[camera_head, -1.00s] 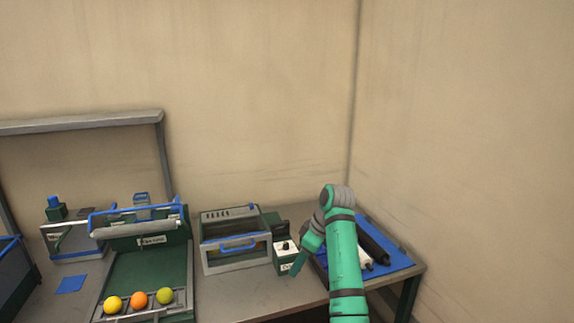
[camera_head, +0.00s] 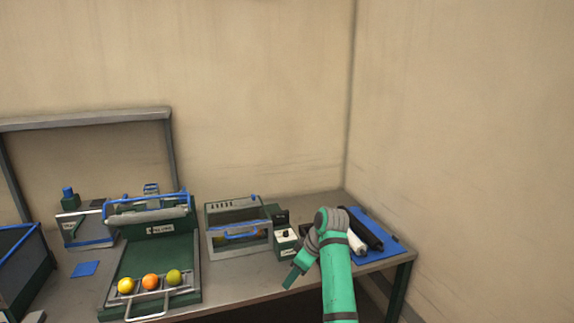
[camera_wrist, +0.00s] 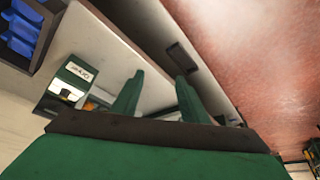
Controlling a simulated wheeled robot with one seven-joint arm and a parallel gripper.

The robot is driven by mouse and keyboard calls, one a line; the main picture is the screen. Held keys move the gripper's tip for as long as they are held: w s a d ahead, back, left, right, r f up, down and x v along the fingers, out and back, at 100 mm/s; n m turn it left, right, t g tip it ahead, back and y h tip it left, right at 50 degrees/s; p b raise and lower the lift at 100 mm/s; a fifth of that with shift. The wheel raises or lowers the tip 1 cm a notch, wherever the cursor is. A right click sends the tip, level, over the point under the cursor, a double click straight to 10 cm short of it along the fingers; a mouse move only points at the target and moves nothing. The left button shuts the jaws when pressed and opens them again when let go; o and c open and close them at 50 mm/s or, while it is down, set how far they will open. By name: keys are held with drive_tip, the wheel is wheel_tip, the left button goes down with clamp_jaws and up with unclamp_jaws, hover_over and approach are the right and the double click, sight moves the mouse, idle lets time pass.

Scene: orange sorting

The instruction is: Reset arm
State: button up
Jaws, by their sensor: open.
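My green arm (camera_head: 338,285) rises from the bottom of the head view and bends at a grey joint over the right part of the table. My gripper (camera_wrist: 158,92) shows in the wrist view with its two green fingers apart and nothing between them. In the head view the arm's end points down and left, in front of the small white-fronted box (camera_head: 286,241). A yellow ball (camera_head: 125,286), an orange ball (camera_head: 151,282) and a green ball (camera_head: 174,277) sit in a row at the front of the green sloped tray (camera_head: 150,257), away from my gripper.
A grey machine with a blue handle (camera_head: 239,230) stands left of the small box. A blue mat (camera_head: 373,254) with a black and a white roller lies at the table's right end, close to my arm. A dark bin (camera_head: 22,265) is at far left. Walls stand behind and right.

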drive_tip(key=s+a+f+m+t, duration=0.1)
drive_tip(key=s+a+f, duration=0.1)
drive_tip(key=f, duration=0.6)
drive_tip(key=s+a+f+m+t, duration=0.1)
drive_tip(key=s+a+f+m, duration=0.15)
drive_tip(key=f, duration=0.45)
drive_tip(key=s+a+f+m+t, duration=0.1)
drive_tip(key=s+a+f, duration=0.15)
drive_tip(key=f, duration=0.55)
drive_tip(key=s+a+f+m+t, duration=0.2)
drive_tip(key=s+f+m+t, duration=0.2)
drive_tip(key=s+f, duration=0.9)
drive_tip(key=s+d+r+m+t+h, duration=0.1)
drive_tip(key=s+d+r+h, duration=0.15)
drive_tip(key=s, duration=0.95)
drive_tip(key=s+d+r+m+t+h, duration=0.1)
drive_tip(key=s+r+m+t, duration=0.15)
drive_tip(key=s, duration=0.85)
drive_tip(key=s+d+r+t, duration=0.2)
drive_tip(key=s+d+r, duration=0.1)
drive_tip(key=s+r, duration=1.3)
wheel_tip(320, 180, up, 2)
drive_tip(key=shift+s+d+r+h, duration=0.15)
drive_tip(key=shift+s+h, duration=0.1)
drive_tip(key=shift+h, duration=0.1)
